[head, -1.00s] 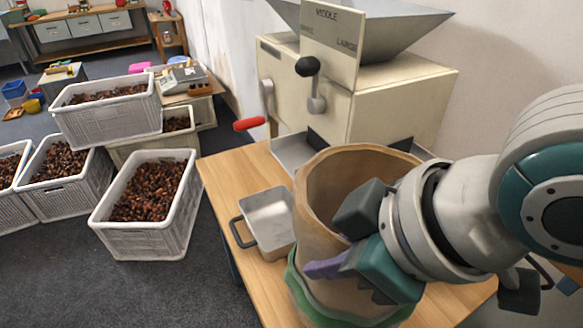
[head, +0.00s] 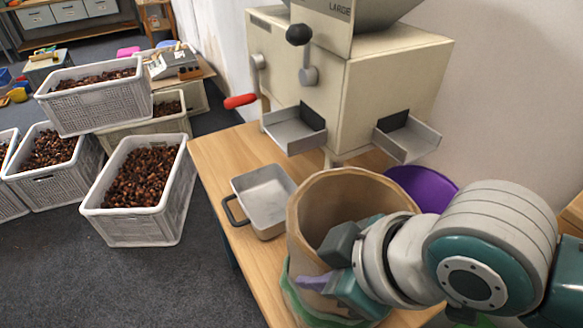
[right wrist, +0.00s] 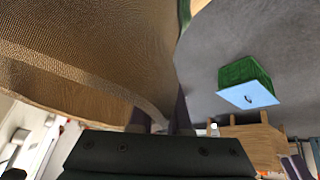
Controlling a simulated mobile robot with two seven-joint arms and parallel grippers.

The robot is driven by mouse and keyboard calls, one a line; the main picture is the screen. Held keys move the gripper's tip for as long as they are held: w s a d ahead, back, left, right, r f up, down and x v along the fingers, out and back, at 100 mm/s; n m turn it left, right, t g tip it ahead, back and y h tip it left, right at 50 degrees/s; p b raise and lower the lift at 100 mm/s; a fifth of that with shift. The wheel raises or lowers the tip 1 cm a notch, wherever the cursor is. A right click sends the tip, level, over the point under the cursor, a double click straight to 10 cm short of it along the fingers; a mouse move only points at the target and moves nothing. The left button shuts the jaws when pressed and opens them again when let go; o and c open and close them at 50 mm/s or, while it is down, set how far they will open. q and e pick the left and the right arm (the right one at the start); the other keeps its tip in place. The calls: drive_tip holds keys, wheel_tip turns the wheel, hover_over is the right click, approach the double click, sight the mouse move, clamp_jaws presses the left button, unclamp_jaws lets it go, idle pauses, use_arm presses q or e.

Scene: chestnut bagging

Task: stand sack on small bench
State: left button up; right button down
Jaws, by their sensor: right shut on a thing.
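The sack (head: 302,226) is brown and open-topped, with green cloth around its lower part. It looks upright, in front of the machine at the wooden bench (head: 217,157). Its bottom is cut off by the picture edge, so I cannot tell whether it rests on anything. My right gripper (head: 326,266) is shut on the sack's wall, with a purple fingertip on the near outer side. In the right wrist view the sack (right wrist: 100,50) fills the upper left, close to the purple fingers (right wrist: 175,115). My left gripper is not in view.
A cream sorting machine (head: 330,100) with metal chutes stands behind. A metal pan (head: 265,198) sits left of the sack and a purple bowl (head: 425,187) behind it. Chestnut crates (head: 135,225) stand on the floor at left. A green box (right wrist: 245,72) shows in the wrist view.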

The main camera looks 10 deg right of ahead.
drive_tip(key=shift+w, duration=0.1)
drive_tip(key=c, duration=1.3)
unclamp_jaws()
drive_tip(key=shift+f, duration=0.1)
drive_tip(key=o, duration=0.4)
drive_tip(key=shift+o, duration=0.2)
drive_tip(key=shift+d+r, duration=0.1)
drive_tip(key=shift+r, duration=0.35)
drive_tip(key=p+v, duration=0.3)
drive_tip(key=v, duration=0.8)
drive_tip(key=s+d+m+g+h, duration=0.1)
drive_tip(key=s+d+m+h, duration=0.2)
drive_tip(key=s+d+m, duration=0.5)
drive_tip(key=shift+s+g+h, duration=0.3)
drive_tip(key=shift+s, duration=0.5)
